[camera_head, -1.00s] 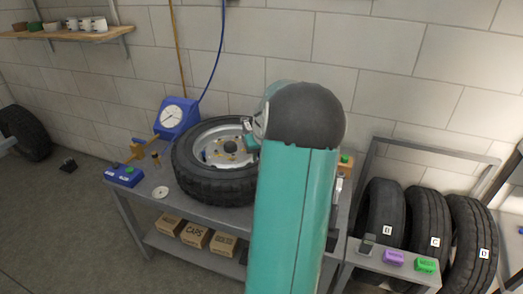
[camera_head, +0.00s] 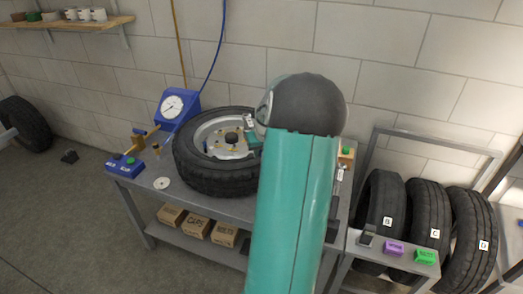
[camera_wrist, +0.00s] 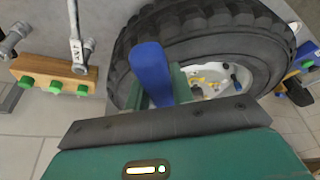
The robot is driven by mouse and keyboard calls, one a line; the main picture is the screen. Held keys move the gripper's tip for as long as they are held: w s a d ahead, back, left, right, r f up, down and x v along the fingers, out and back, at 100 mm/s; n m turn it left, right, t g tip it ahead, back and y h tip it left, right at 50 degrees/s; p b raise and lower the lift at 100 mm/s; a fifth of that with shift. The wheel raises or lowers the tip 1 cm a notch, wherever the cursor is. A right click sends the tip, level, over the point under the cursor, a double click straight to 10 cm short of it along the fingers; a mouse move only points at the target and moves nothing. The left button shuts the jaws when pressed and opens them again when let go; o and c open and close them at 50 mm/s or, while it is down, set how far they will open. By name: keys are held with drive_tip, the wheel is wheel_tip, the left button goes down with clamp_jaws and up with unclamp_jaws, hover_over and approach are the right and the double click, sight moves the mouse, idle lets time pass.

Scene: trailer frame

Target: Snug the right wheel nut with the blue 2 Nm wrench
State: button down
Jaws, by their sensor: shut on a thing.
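The blue wrench (camera_wrist: 151,72) is upright between the jaws in the wrist view, its blue handle showing and its lower end hidden by my gripper. My gripper (camera_wrist: 162,94) is shut on it, over the near edge of the wheel. In the head view my gripper (camera_head: 253,137) is at the right side of the wheel's rim, largely hidden by my arm. The wheel (camera_head: 210,180) lies flat on the bench, with a pale hub and several gold-coloured nuts (camera_wrist: 200,82). I cannot tell which nut the wrench is over, or whether it touches one.
A wooden rack (camera_wrist: 50,72) with green pegs holds grey-headed tools. A blue dial gauge (camera_head: 174,104) and a blue button box (camera_head: 125,167) stand at the bench's left. Purple (camera_head: 393,247) and green (camera_head: 425,256) boxes sit on the right stand, beside upright tyres (camera_head: 428,215).

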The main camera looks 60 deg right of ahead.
drive_tip(key=shift+f, duration=0.8)
drive_tip(key=c, duration=2)
unclamp_jaws()
clamp_jaws()
drive_tip(key=shift+w+a+m+h, duration=0.3)
drive_tip(key=shift+w+a+m, duration=0.6)
drive_tip(key=shift+w+a, duration=0.35)
drive_tip(key=shift+w+a+f+m+g, duration=0.15)
drive_tip(key=shift+w+a+m, duration=0.15)
drive_tip(key=shift+w, duration=0.2)
drive_tip(key=shift+w+a+r+m+g, duration=0.1)
drive_tip(key=shift+w+a+m+g, duration=0.15)
drive_tip(key=shift+w, duration=0.25)
drive_tip(key=shift+w+a+f+m+g, duration=0.1)
drive_tip(key=shift+w+a+m, duration=0.25)
drive_tip(key=shift+w, duration=0.15)
